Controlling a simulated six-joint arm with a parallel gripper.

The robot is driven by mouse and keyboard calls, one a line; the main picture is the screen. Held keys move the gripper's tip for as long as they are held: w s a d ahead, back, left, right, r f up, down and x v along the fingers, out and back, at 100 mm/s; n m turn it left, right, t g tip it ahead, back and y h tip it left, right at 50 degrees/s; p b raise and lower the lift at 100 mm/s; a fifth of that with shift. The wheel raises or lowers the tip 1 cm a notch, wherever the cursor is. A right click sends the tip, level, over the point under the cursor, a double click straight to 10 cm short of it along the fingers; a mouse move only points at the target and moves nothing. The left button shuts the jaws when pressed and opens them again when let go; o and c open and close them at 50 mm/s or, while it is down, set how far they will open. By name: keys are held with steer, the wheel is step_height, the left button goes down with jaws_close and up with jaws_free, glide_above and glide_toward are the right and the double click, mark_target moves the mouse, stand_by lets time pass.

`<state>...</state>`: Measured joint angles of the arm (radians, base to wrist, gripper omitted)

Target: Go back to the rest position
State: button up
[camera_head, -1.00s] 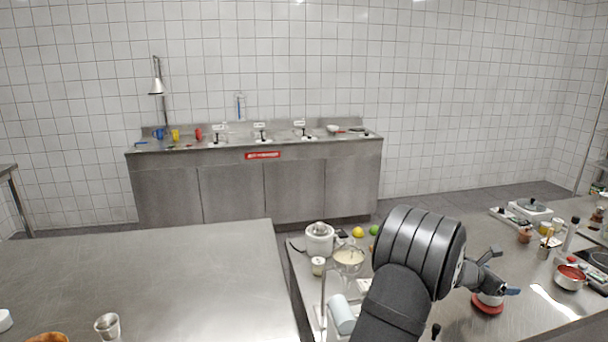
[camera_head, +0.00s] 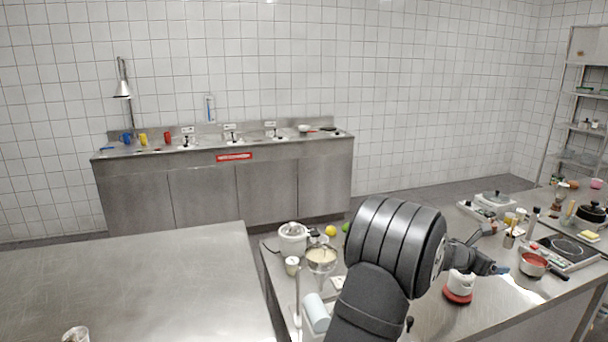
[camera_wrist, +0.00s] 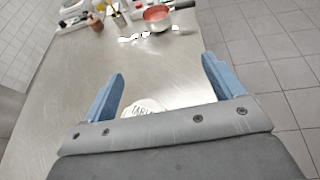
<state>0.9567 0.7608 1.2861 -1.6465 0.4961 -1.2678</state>
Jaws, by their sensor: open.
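My gripper (camera_wrist: 160,92) is open, its two blue fingers apart with nothing between them but steel table in the wrist view. In the head view my gripper (camera_head: 500,267) is at the right, above the steel table (camera_head: 425,318), mostly hidden behind my arm. A white round object on a red base (camera_head: 458,287) stands on the table just left of the gripper. Its white lettered top (camera_wrist: 142,108) shows close to the gripper's palm in the wrist view, partly hidden by it.
A red-filled pan (camera_head: 534,263) stands right of the gripper, with a cooktop (camera_head: 562,246) behind it. A juicer (camera_head: 293,238), a bowl (camera_head: 321,257) and a white cup (camera_head: 292,265) stand left of my arm. The left table (camera_head: 130,290) is mostly clear.

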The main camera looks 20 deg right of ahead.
steer(key=w+f, duration=0.2)
steer(key=w, duration=0.4)
steer(key=w+a+f, duration=0.1)
steer(key=w+f, duration=0.2)
steer(key=w, duration=0.3)
steer(key=w+f, duration=0.3)
steer(key=w, duration=0.3)
steer(key=shift+w+a, duration=0.15)
steer(key=shift+a, duration=0.25)
steer(key=f, duration=0.1)
steer(key=w+f, duration=0.1)
steer(key=f, duration=0.1)
steer(key=shift+w+a, duration=0.1)
steer(key=shift+f, duration=0.55)
